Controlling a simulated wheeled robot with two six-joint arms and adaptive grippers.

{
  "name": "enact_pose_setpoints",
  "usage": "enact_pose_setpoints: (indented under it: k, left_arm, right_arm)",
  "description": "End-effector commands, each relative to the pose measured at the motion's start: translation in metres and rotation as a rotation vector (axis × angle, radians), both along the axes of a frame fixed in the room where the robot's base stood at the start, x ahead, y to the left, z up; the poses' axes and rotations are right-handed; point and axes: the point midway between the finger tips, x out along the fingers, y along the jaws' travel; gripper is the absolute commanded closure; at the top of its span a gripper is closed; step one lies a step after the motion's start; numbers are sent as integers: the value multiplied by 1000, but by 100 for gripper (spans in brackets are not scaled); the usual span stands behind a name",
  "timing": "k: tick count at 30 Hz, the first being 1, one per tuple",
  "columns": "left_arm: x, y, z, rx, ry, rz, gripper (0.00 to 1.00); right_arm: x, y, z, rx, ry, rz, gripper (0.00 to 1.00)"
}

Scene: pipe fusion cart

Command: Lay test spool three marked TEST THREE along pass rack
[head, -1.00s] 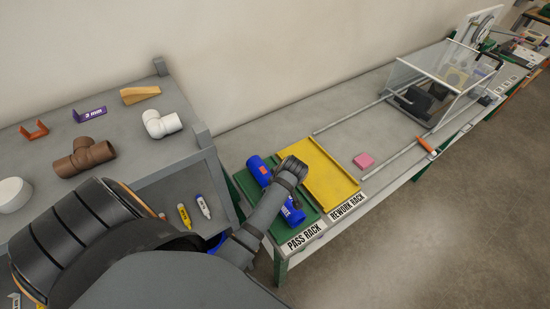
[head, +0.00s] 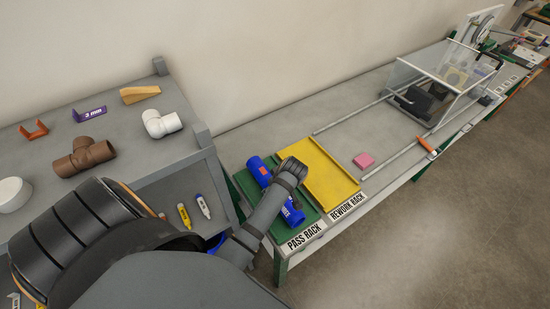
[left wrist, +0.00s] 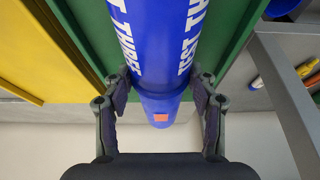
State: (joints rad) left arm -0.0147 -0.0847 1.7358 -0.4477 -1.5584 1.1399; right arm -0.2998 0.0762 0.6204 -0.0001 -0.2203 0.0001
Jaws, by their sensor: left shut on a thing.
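The blue test spool (head: 260,170) lies lengthwise over the green pass rack (head: 242,189) in the head view, with my left arm crossing over its middle. In the left wrist view the spool (left wrist: 158,50) shows white lettering, partly readable as TEST and THREE, and an orange mark near one end. My left gripper (left wrist: 160,88) has a finger on each side of the spool and is shut on it. The gripper hides part of the spool in the head view (head: 290,172). Whether the spool fully rests on the rack floor is hard to tell. My right gripper is not in view.
The yellow rework rack (head: 330,177) stands directly right of the pass rack. A grey shelf (head: 190,140) with brown and white pipe fittings stands close on the left.

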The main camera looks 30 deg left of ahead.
Motion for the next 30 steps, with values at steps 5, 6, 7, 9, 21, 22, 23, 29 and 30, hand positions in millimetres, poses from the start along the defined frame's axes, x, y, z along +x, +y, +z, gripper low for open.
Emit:
enact_pose_setpoints:
  k: [5,6,7,9,21,22,23,29,30]
  left_arm:
    - [0,0,1,1,-1,0,88]
    - [0,0,1,1,0,0,88]
    - [0,0,1,1,-1,0,88]
    - [0,0,1,1,0,0,35]
    - [0,0,0,0,0,0,16]
    - [0,0,0,0,2,-1,16]
    - [0,0,0,-1,1,0,16]
    - [1,0,27,0,-4,1,16]
    - [1,0,37,0,-5,0,16]
  right_arm:
    - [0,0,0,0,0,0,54]
    - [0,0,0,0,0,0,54]
    - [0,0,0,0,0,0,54]
    - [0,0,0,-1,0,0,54]
    - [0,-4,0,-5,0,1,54]
    - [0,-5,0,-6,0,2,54]
    - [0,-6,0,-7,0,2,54]
    - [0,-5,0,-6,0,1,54]
    - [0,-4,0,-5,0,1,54]
